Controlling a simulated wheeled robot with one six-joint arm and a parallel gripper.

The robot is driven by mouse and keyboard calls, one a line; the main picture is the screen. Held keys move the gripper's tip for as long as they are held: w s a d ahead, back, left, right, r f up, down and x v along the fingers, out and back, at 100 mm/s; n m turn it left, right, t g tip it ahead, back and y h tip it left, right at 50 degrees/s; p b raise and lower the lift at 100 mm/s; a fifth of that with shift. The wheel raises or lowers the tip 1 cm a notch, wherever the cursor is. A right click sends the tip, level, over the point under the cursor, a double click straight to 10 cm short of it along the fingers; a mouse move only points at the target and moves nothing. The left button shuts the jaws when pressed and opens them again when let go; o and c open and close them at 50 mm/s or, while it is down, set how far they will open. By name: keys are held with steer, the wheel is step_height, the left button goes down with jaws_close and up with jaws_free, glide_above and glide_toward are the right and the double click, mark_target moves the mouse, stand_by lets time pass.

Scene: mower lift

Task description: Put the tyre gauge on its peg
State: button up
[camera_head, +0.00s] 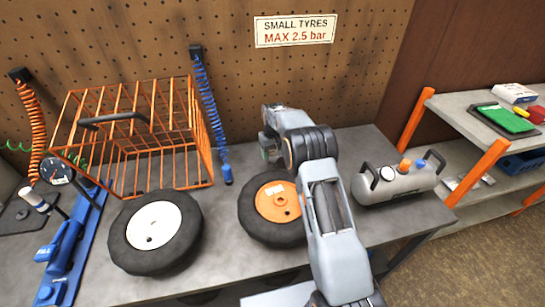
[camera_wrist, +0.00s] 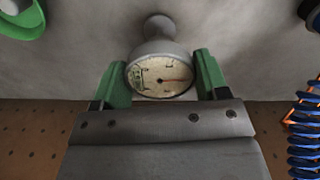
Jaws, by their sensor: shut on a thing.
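My gripper (camera_wrist: 163,80) has its two green fingers on either side of a round gauge (camera_wrist: 160,78) with a pale dial, a red needle and a grey stem, and is shut on it. In the head view my gripper (camera_head: 267,150) is in front of the pegboard, above the back of the bench and behind the orange-hubbed wheel. The gauge cannot be made out there. I cannot pick out an empty peg for it in either view.
An orange wire cage (camera_head: 135,140) and a blue coiled hose (camera_head: 211,105) are left of my gripper. A grey air tank (camera_head: 400,182) is at right. The pegboard (camera_head: 350,85) right of the hose is bare below its sign.

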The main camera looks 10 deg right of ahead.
steer(key=shift+f, duration=1.45)
steer(key=shift+f, duration=0.2)
steer(key=o, duration=1)
steer(key=shift+o, duration=0.2)
steer(key=shift+r, duration=0.15)
